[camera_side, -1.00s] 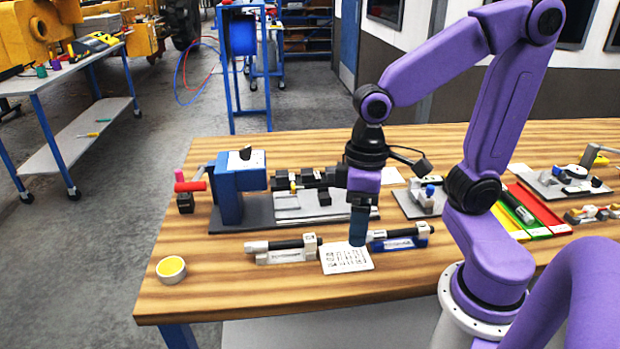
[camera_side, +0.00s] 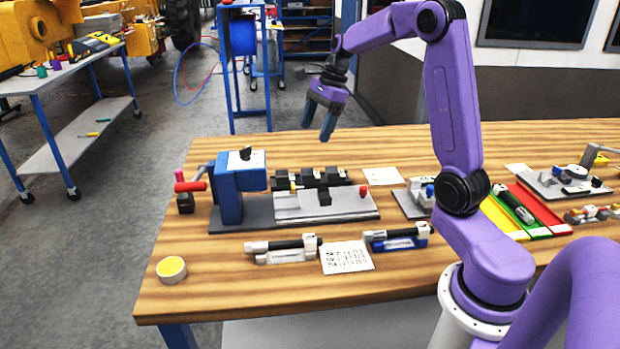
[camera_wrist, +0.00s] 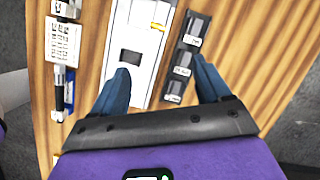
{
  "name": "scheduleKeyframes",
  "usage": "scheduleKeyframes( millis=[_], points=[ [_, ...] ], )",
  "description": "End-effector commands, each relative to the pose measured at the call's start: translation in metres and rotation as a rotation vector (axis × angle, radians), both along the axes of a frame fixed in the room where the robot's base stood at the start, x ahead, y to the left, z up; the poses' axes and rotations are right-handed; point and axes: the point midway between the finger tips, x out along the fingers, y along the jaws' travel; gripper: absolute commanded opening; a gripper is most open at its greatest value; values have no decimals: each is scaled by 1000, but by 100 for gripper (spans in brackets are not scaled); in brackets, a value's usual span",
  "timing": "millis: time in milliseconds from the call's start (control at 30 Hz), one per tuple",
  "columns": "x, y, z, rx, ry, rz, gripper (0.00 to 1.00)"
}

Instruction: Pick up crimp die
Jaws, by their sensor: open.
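A row of dark labelled blocks (camera_side: 312,179), which look like dies, stands at the back of the grey press fixture; it also shows in the wrist view (camera_wrist: 183,68). A small dark block (camera_side: 324,198) sits alone on the fixture's light plate (camera_side: 345,205), and a dark rectangle (camera_wrist: 131,57) shows there in the wrist view. I cannot tell which one is the crimp die. My gripper (camera_side: 318,120) is open and empty, high above the back of the table.
A blue press (camera_side: 229,190) with a red handle stands at the fixture's left end. In front lie a white-based tool (camera_side: 284,250), a printed card (camera_side: 346,258), a blue-based tool (camera_side: 397,238) and a yellow-filled round tub (camera_side: 171,270). Coloured trays (camera_side: 540,208) lie right.

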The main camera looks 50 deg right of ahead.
Motion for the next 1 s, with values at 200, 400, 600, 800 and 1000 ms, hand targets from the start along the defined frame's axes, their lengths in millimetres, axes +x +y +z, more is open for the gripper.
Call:
scheduleKeyframes(
  millis=[200, 400, 600, 800, 1000],
  points=[
    [7, -69, 0, 74, 26, -349, 77],
    [7, -88, -3, 101, 33, -452, 77],
    [15, -80, -31, 102, 38, -453, 77],
    [24, -70, -66, 100, 37, -451, 77],
    [34, -61, -97, 100, 36, -451, 77]
  ],
)
